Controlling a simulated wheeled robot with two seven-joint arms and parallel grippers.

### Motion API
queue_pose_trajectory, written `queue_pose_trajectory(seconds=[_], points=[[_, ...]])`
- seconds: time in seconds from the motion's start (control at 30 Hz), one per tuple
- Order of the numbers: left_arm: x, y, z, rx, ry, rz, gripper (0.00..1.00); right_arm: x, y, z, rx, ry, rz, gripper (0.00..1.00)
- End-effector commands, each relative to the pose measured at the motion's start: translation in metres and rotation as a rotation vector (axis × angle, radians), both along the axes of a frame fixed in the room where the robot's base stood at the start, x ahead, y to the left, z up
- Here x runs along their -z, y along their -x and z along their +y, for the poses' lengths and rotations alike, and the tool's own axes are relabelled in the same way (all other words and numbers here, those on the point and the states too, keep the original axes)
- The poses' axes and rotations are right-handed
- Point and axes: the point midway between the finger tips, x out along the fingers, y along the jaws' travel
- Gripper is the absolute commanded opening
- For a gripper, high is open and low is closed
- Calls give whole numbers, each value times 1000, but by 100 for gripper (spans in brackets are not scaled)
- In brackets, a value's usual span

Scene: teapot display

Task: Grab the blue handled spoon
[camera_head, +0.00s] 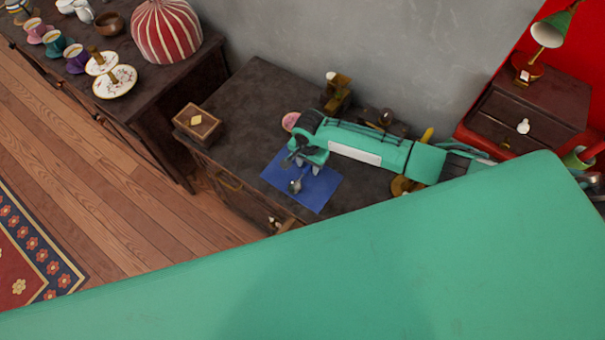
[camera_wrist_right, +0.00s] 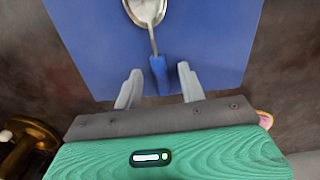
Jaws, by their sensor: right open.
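The blue-handled spoon (camera_wrist_right: 159,75) lies on a blue mat (camera_wrist_right: 215,40), its metal bowl at the top of the right wrist view. In the head view, the spoon (camera_head: 295,186) shows its bowl on the mat (camera_head: 322,190), with its handle end hidden by my gripper. My right gripper (camera_wrist_right: 160,72) is open, with one finger on each side of the blue handle. I cannot tell whether the fingers touch the handle. In the head view, my right gripper (camera_head: 303,167) is over the mat's upper part. My left gripper is not in view.
The mat lies on a dark cabinet top (camera_head: 240,110). A wooden box (camera_head: 198,124) stands at its left corner, a pink item (camera_head: 290,121) and a brass object (camera_head: 336,93) behind. A brass piece (camera_wrist_right: 27,145) is left of my right gripper. My green body part covers the foreground.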

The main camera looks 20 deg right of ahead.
Motion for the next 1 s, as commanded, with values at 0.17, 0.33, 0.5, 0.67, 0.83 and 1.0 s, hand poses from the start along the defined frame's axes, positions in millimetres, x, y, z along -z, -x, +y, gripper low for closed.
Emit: queue_pose_trajectory(seconds=[0.17, 0.33, 0.5, 0.67, 0.83, 1.0], points=[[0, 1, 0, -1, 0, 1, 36, 0, 0, 0, 0, 0, 0, 33], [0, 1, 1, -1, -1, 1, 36, 0, 0, 0, 0, 0, 0, 0], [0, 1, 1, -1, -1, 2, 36, -1, 0, 0, 0, 0, 0, 0], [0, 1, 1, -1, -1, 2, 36, -1, 0, 0, 0, -1, -1, 0], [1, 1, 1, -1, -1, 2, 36, -10, -1, 0, 1, -1, -1, 0], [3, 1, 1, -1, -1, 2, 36, -35, -1, 0, -1, -2, -4, 0]])
